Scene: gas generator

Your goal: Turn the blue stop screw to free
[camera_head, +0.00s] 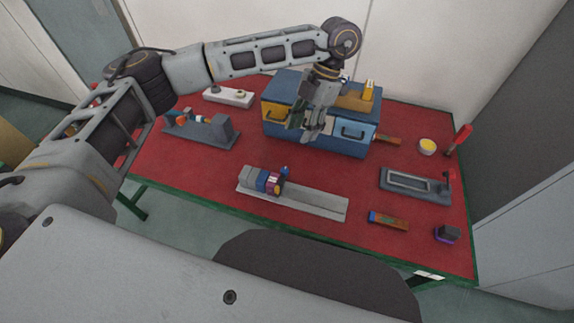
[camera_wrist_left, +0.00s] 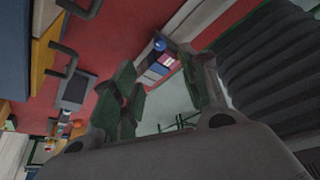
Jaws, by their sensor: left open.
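The blue stop screw (camera_head: 284,170) sticks up from a small carriage (camera_head: 266,181) with blue, maroon and grey parts. The carriage sits on a long grey rail (camera_head: 318,202) at the middle front of the table. In the left wrist view the screw's round blue head (camera_wrist_left: 158,45) shows beyond the fingers, beside the maroon part. My left gripper (camera_head: 305,130) is open and empty, above and behind the carriage, in front of the blue drawer box. Its spread green-padded fingers (camera_wrist_left: 160,92) touch nothing that I can make out. My right gripper is not in view.
The blue drawer box (camera_head: 335,147) stands at the back, behind the gripper. A grey fixture (camera_head: 203,131) is to the left. A framed plate (camera_head: 410,185), yellow-topped tin (camera_head: 427,146) and orange-brown block (camera_head: 388,220) lie to the right. Red table surface around the rail is free.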

